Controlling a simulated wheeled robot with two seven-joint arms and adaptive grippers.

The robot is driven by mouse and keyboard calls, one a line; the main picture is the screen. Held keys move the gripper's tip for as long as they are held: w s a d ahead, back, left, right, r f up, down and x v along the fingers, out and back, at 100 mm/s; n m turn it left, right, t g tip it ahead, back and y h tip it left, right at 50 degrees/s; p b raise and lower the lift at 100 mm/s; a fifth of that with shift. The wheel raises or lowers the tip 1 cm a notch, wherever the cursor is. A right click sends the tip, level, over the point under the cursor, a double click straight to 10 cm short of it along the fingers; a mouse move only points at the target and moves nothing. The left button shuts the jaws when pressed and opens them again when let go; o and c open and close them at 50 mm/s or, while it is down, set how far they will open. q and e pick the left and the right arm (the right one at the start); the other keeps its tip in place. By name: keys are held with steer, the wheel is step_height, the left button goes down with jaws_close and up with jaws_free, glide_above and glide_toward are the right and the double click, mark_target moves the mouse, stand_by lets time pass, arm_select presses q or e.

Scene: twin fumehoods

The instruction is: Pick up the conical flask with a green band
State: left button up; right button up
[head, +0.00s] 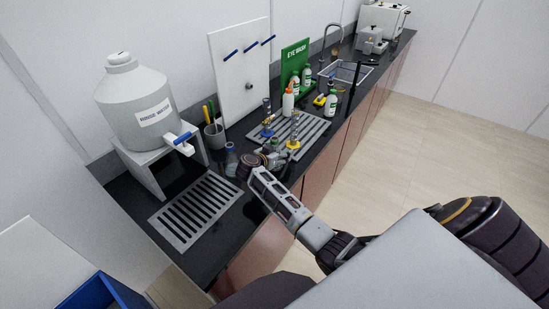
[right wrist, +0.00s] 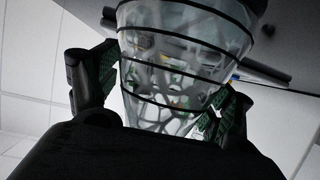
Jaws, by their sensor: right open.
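My right gripper (head: 258,166) reaches over the dark counter, just right of the slatted drain grate. In the right wrist view its two fingers (right wrist: 160,95), with green pads, stand apart on either side of a clear glass vessel (right wrist: 180,50) with dark rings. The vessel is wide at the top of that picture and narrows downward. I cannot make out a green band on it, nor whether a finger touches it. In the head view small glassware (head: 276,157) shows behind the gripper, partly hidden and too small to identify. My left gripper is not in view.
A small bottle (head: 231,160) stands left of the gripper. A large water container (head: 135,95) stands on the left. A slatted rack (head: 312,130) holds yellow- and blue-based cylinders and bottles. A sink (head: 338,68) lies farther back. The drain grate (head: 192,210) is clear.

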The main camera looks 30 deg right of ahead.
stand_by(0.4)
steer(key=c, duration=1.1)
steer(key=shift+r, duration=0.1)
steer(key=shift+r, duration=4.95)
